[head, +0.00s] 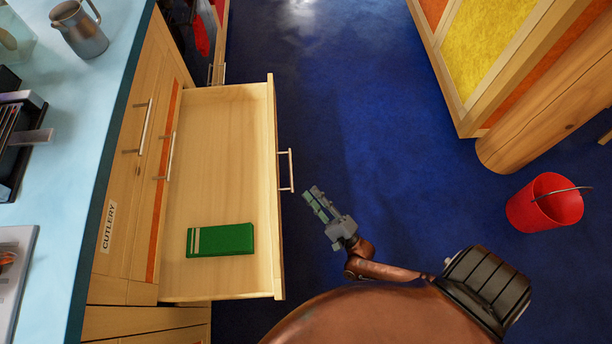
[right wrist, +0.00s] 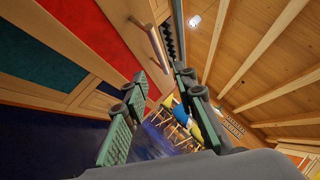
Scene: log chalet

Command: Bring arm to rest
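My right gripper (head: 317,204) is just right of the open drawer's front, over the blue floor, near the drawer's metal handle (head: 287,170). A small gap shows between gripper and handle. In the right wrist view its two green-padded fingers (right wrist: 160,95) stand apart with nothing between them, so it is open and empty. My right arm reaches it from the lower right of the head view. My left gripper is not in view.
The wooden drawer (head: 215,115) is pulled out and holds a green box (head: 222,240). A counter (head: 80,110) with a metal jug (head: 79,30) runs along the left. A red bucket (head: 545,203) and a log post (head: 540,135) stand right. Blue floor between is clear.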

